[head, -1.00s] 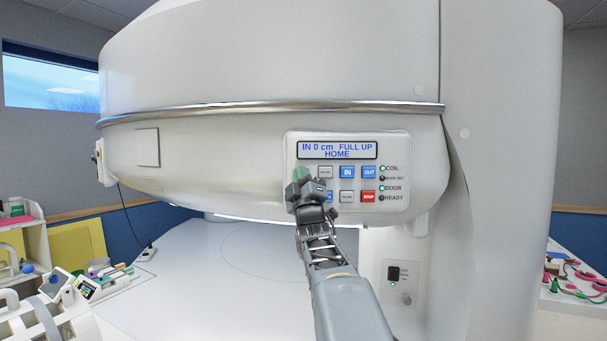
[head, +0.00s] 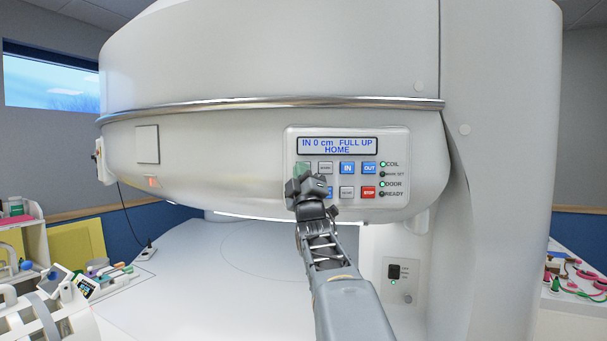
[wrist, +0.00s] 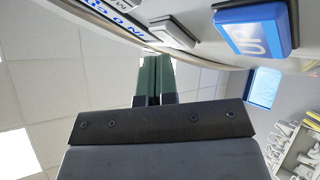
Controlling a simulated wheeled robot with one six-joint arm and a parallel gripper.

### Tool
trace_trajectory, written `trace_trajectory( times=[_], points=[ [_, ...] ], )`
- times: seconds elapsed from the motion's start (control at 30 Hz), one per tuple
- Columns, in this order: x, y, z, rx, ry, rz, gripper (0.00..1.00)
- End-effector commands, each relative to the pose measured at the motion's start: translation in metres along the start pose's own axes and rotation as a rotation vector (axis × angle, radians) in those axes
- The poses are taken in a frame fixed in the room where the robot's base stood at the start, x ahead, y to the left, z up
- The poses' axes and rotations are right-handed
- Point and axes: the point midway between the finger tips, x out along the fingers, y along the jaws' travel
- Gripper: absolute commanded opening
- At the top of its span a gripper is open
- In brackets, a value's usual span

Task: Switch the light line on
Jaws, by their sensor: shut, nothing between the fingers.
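The control panel (head: 347,168) is on the front of the white magnet, with several buttons and a display reading "IN 0 cm FULL UP HOME". My gripper (head: 302,170) is shut and empty at the panel's upper left button spot, hiding the button there. Its green fingers (wrist: 153,80) are together in the wrist view; contact with the panel cannot be told. A small red glow (head: 152,182) shows on the magnet's lower left face. The blue UP button (wrist: 251,32) and a grey button (wrist: 172,32) show close by in the wrist view.
The blue IN button (head: 347,168), OUT button (head: 369,168) and red STOP button (head: 369,192) sit right of my gripper. The white patient table (head: 200,265) lies below. Side tables with items stand at both edges.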

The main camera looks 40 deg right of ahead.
Motion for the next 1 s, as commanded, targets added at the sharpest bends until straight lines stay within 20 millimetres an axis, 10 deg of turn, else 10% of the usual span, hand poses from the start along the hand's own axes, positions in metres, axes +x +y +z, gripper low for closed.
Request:
trace_trajectory(
  times=[1.0],
  points=[
    [-0.037, 0.025, -0.025, 0.0, 0.002, 0.002, 0.0]
  ],
)
